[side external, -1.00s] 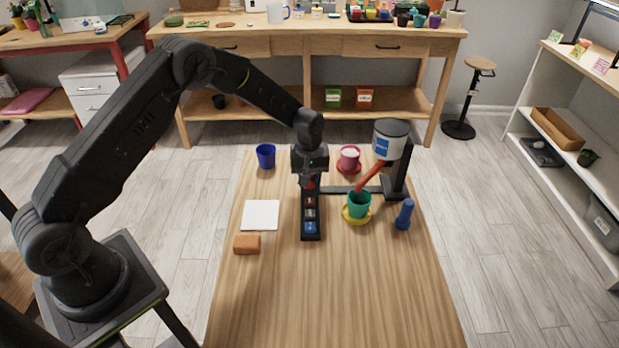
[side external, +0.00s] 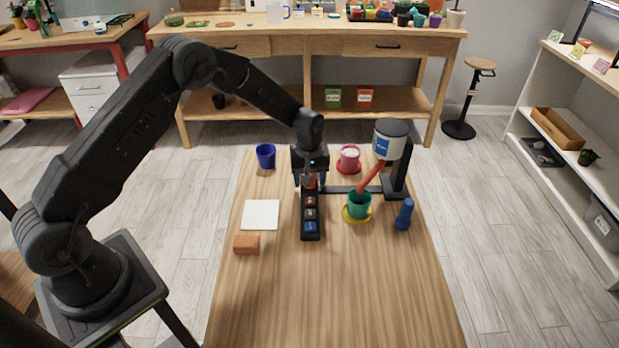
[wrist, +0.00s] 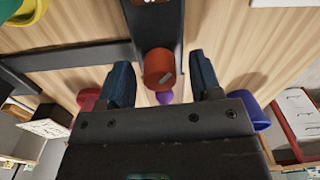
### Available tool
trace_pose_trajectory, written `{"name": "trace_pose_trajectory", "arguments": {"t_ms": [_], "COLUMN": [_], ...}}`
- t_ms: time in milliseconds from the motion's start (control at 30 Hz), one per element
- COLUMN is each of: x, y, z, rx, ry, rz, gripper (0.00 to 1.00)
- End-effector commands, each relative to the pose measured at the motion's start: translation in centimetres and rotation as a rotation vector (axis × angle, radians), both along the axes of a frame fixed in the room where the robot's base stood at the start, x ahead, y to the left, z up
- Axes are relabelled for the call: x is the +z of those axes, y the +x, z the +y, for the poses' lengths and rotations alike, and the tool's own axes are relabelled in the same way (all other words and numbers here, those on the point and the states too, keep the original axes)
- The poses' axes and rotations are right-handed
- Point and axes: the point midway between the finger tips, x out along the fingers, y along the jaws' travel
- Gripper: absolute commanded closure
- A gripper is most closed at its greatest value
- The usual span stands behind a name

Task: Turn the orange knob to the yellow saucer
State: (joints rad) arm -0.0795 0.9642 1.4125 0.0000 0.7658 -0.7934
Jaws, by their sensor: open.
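The orange-red knob (wrist: 158,68), a short cylinder with a grey mark on top, stands on the black strip (side external: 311,236). It shows small under my gripper in the side view (side external: 310,182). My gripper (wrist: 160,62) is open, one finger on each side of the knob, with gaps visible. In the side view my gripper (side external: 310,184) points down over the strip's far end. The yellow saucer (side external: 347,218) holds a green pot (side external: 359,207), right of the strip. A red-orange spout (side external: 371,176) slopes from a white-and-grey container (side external: 388,143) down to that pot.
A blue bottle-shaped object (side external: 404,214), white square (side external: 261,215) and orange-brown block (side external: 247,245) lie around the strip. The table's front is clear.

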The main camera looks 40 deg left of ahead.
Motion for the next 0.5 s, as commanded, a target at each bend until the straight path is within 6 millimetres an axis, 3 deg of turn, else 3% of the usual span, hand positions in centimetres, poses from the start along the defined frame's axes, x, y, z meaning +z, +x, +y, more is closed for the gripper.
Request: {"name": "trace_pose_trajectory", "arguments": {"t_ms": [267,500], "x": [1.1,6.0], "y": [0.1,0.1], "z": [0.0,0.0], "rx": [0.000,0.000], "ry": [0.000,0.000], "rz": [-0.004,-0.006], "gripper": [0.41,0.41]}}
